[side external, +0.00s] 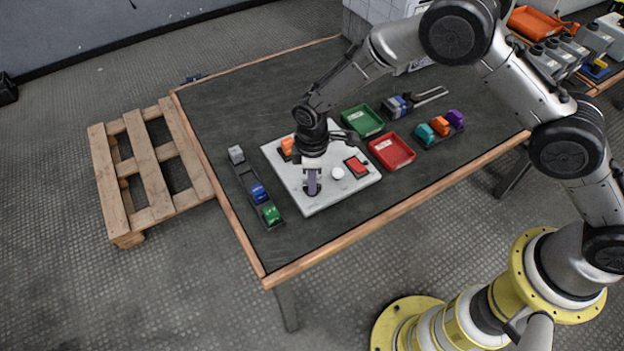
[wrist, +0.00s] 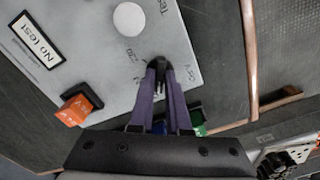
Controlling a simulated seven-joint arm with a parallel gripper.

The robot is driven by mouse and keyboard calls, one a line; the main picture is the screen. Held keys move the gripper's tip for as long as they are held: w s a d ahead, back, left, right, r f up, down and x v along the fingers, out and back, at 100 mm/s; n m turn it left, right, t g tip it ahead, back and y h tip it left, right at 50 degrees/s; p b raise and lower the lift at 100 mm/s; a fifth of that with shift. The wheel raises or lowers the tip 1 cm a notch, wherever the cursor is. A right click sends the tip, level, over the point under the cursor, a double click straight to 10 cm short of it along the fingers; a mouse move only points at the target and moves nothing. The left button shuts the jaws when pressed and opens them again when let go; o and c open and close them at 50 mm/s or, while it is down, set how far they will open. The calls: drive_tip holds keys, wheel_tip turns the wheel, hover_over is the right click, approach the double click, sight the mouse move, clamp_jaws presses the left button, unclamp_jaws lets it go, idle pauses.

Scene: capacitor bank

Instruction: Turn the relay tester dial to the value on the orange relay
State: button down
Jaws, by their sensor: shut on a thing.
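The white relay tester (side external: 292,186) lies on the dark table top. In the wrist view it carries a "No test" display (wrist: 36,40), a round white lamp (wrist: 129,19) and small printed marks beside a black dial (wrist: 157,64). The orange relay (side external: 287,146) sits in the tester; it also shows in the wrist view (wrist: 76,111), its printed value too small to read surely. My gripper (side external: 312,190) is low over the tester's front corner, its purple fingers (wrist: 161,75) shut on the dial. The fingers hide most of the dial and its pointer.
A red button (side external: 356,166) is on the tester. A rail (side external: 247,182) with grey, blue and green relays lies left. A green bin (side external: 362,121), a red bin (side external: 392,151) and a rail of teal, orange and purple relays (side external: 440,126) are right. The table's front is clear.

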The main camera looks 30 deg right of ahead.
drive_tip(key=shift+m, duration=0.3)
drive_tip(key=m, duration=0.5)
drive_tip(key=shift+m, duration=0.3)
drive_tip(key=m, duration=0.5)
drive_tip(key=shift+r, duration=0.1)
drive_tip(key=shift+m, duration=0.4)
drive_tip(key=c, duration=0.9)
unclamp_jaws()
